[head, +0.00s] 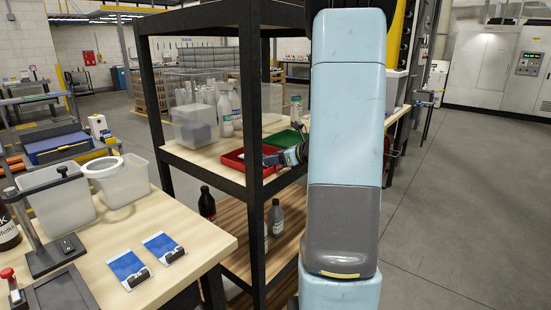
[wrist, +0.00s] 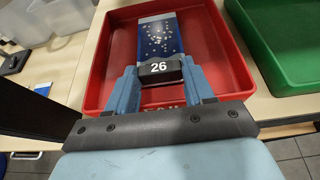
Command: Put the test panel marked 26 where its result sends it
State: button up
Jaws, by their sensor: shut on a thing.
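The test panel marked 26 (wrist: 158,40) is blue with many pale speckles over its surface, and a black clip with the white number 26 sits at its near end. My gripper (wrist: 160,72) is shut on this black clip and holds the panel over the red tray (wrist: 93,75). I cannot tell whether the panel touches the tray floor. The green tray (wrist: 255,55) stands to the right. In the head view, the red tray (head: 230,160) and green tray (head: 281,139) are on the shelf, and my arm partly hides that area.
Two other blue-and-white panels (head: 127,268) with black clips lie on the bench (head: 200,240) at left. Dark rack posts (head: 251,100) stand close to my arm. Clear bins (head: 190,125) and bottles (head: 225,115) stand on the shelf left of the trays.

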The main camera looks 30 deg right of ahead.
jog(key=shift+f, duration=0.25)
jog(key=shift+s+f, duration=0.15)
jog(key=o, duration=1.2)
jog(key=shift+f, duration=0.25)
jog(key=shift+c, duration=0.2)
jog(key=shift+r, duration=0.7)
jog(key=v, duration=1.2)
jog(key=shift+r, duration=0.15)
